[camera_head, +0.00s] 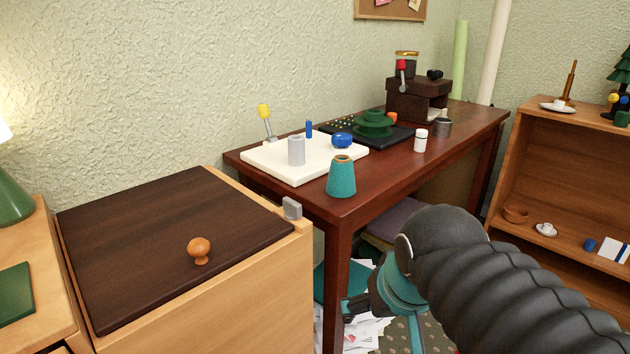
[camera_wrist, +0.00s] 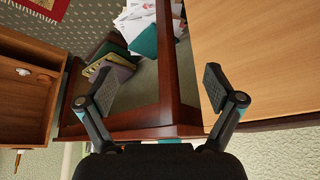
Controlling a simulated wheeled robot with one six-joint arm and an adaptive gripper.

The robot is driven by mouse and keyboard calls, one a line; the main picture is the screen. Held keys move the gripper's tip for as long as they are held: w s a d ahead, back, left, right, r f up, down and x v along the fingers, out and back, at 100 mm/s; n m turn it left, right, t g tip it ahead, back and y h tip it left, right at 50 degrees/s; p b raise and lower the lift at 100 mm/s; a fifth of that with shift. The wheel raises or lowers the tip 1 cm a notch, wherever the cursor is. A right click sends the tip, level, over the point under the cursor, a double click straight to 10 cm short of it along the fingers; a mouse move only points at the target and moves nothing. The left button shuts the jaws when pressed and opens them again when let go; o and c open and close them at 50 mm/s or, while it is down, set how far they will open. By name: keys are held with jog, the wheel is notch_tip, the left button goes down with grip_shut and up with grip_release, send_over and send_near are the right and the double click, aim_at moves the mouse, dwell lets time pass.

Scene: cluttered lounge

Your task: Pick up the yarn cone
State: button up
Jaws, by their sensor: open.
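The yarn cone (camera_head: 341,177) is teal with an orange-brown top. It stands upright on the near corner of the dark red-brown table (camera_head: 408,161), just in front of a white board. My gripper (camera_head: 356,306) is in front of the table and below its top, lower than the cone and apart from it. In the wrist view my gripper (camera_wrist: 159,88) has its two fingers spread wide with nothing between them. I cannot clearly make out the cone in that view.
The white board (camera_head: 300,168) carries a grey cylinder (camera_head: 296,151) and a blue round object (camera_head: 341,141). A wooden cabinet with a dark lid (camera_head: 165,240) stands at left, close to the table. A white bottle (camera_head: 420,141) is to the cone's right. Papers (camera_head: 365,334) lie below.

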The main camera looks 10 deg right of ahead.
jog(key=w+r+m+g, duration=0.2)
jog(key=w+r+m, duration=0.1)
jog(key=w+r, duration=1.05)
notch_tip(320, 180, up, 8)
jog(key=m+g+h+p, duration=0.1)
jog(key=m+g+p, duration=0.1)
jog(key=m, duration=0.3)
send_over(342, 174)
jog(key=w, duration=0.1)
jog(key=f+b, duration=0.1)
jog(key=f, duration=0.1)
jog(key=f+b, duration=0.1)
jog(key=f, duration=0.1)
jog(key=w+f+b, duration=0.1)
jog(key=f, duration=0.2)
jog(key=shift+d+f, duration=0.1)
jog(key=shift+d, duration=0.15)
jog(key=shift+w+d+f+b, duration=0.1)
jog(key=shift+f+b, duration=0.2)
jog(key=shift+f, duration=0.7)
jog(key=shift+w+a+f+b, duration=0.15)
jog(key=shift+f+b, duration=0.1)
jog(key=shift+f, duration=0.7)
jog(key=shift+w+d+f+b, duration=0.15)
jog(key=shift+f+b, duration=0.15)
jog(key=shift+f, duration=0.7)
jog(key=c, duration=1.3)
